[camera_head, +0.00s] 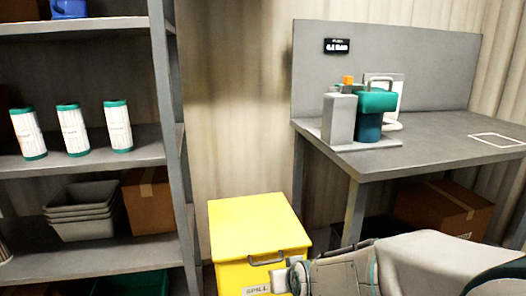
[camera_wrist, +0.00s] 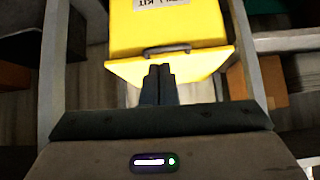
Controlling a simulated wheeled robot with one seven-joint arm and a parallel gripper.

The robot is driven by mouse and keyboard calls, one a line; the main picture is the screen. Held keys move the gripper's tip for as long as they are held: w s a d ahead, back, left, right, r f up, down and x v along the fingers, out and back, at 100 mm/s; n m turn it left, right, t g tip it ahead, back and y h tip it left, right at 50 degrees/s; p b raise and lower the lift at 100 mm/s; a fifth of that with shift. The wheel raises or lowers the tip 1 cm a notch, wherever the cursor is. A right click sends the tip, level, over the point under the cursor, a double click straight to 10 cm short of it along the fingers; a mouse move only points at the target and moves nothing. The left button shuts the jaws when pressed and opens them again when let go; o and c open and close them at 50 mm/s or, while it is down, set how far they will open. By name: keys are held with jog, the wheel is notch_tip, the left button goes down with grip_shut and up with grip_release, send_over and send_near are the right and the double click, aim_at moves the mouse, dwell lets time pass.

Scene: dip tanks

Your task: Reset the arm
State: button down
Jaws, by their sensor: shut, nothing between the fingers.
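My gripper (camera_wrist: 158,72) shows in the wrist view with its two dark fingers together and nothing between them. Beyond the fingertips are the lid and handle of a yellow spill kit bin (camera_wrist: 170,30); I cannot tell whether the fingers touch it. In the head view my arm (camera_head: 410,265) reaches in from the lower right, its end in front of the yellow bin (camera_head: 255,225). The fingertips are not clear there.
A grey shelf rack (camera_head: 85,152) at left holds several white-green canisters and grey trays (camera_head: 82,212). A grey bench (camera_head: 440,140) at right carries a device with a teal part (camera_head: 375,105). A cardboard box (camera_head: 445,208) sits beneath it.

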jog(key=s+d+r+g+p, duration=0.2)
jog(key=s+r+p, duration=0.3)
jog(key=r+p, duration=0.4)
jog(key=s+d+r+m+g+h+p, duration=0.1)
jog(key=s+d+r+p, duration=0.3)
jog(key=r+p, duration=0.5)
jog(key=s+d+r+m+g+h+p, duration=0.1)
jog(key=s+d+r+g+p, duration=0.2)
jog(key=s+r+p, duration=0.4)
jog(key=w+p+v, duration=0.1)
jog(key=p+v, duration=0.2)
jog(key=v, duration=0.6)
jog(key=shift+w, duration=0.35)
jog(key=shift+r, duration=0.15)
